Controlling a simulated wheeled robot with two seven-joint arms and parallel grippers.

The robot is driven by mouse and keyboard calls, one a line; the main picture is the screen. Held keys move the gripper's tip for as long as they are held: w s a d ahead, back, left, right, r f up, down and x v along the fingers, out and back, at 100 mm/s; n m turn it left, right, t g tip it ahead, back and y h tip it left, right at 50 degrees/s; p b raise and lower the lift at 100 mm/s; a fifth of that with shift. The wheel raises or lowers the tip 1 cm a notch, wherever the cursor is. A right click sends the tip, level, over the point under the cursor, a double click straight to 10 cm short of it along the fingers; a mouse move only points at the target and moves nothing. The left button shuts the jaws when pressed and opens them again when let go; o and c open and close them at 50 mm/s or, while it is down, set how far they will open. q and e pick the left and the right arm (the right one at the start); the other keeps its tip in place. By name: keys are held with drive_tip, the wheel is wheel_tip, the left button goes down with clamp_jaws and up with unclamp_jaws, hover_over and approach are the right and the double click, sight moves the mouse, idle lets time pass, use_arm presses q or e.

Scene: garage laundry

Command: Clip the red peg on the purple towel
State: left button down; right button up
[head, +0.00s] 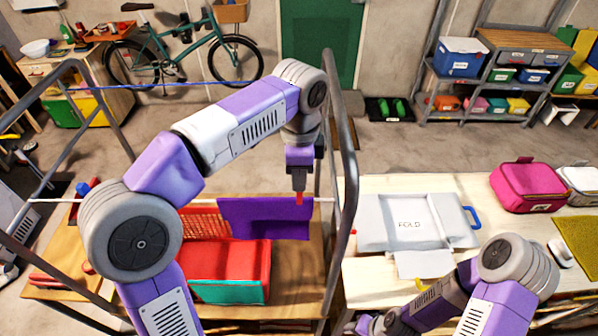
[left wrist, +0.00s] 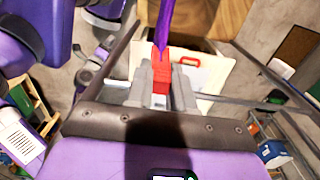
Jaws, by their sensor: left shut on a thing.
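The purple towel (head: 268,222) hangs over the line strung across the metal rack. In the left wrist view the towel (left wrist: 164,28) shows nearly edge-on as a narrow strip. My left gripper (head: 299,188) points down at the towel's top edge, near its right end. It is shut on the red peg (head: 299,199), which also shows between the fingers in the left wrist view (left wrist: 160,76). The peg's tip meets the towel's edge in both views; I cannot tell how far it straddles the cloth. My right gripper (head: 366,325) is low at the bottom edge, its fingers unclear.
A red and green bin (head: 230,272) and a red basket (head: 204,222) stand below the line on the wooden table. The rack's grey post (head: 345,180) rises just right of the towel. A folding board (head: 400,220) and a pink bag (head: 525,187) lie on the right table.

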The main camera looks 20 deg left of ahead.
use_arm(q)
drive_tip(key=shift+f+b, duration=1.2)
drive_tip(key=shift+f, duration=0.95)
drive_tip(key=c, duration=0.9)
unclamp_jaws()
wheel_tip(320, 180, up, 8)
drive_tip(key=shift+f+p, duration=0.2)
drive_tip(key=shift+p, duration=0.6)
